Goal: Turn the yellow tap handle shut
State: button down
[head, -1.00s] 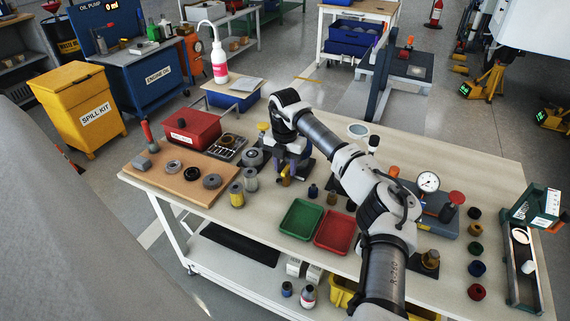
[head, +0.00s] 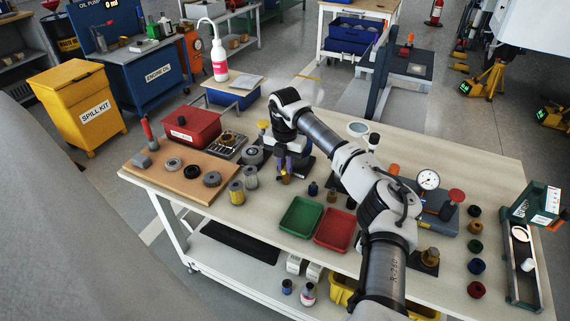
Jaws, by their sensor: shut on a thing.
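The fingers hide the rest, so I cannot tell the handle's angle. A dark stand rises just behind the gripper, partly covered by my wrist. A yellow knob-like top (head: 263,126) shows to the left of my wrist; I cannot tell whether it belongs to the same fitting.
Grey filter cans (head: 250,178) stand close left of the gripper. A green tray (head: 300,217) and a red tray (head: 335,231) lie in front. A small dark bottle (head: 313,189) stands to the right. A red box (head: 192,128) is at the back left.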

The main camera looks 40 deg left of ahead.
jog(key=n, duration=0.4)
jog(key=shift+w+d+n+b, duration=0.15)
jog(key=shift+n+b, duration=0.15)
jog(key=n, duration=0.4)
jog(key=shift+w+d+b, duration=0.1)
jog(key=shift+w+b, duration=0.05)
jog(key=shift+b, duration=0.15)
jog(key=n, duration=0.5)
jog(key=shift+w, duration=0.15)
jog(key=shift+w+r+n+b, duration=0.1)
jog(key=shift+n+b, duration=0.2)
jog(key=shift+n, duration=1.6)
jog(key=c, duration=1.4)
grip_release()
notch_tip(320, 180, up, 14)
jog(key=b, duration=0.2)
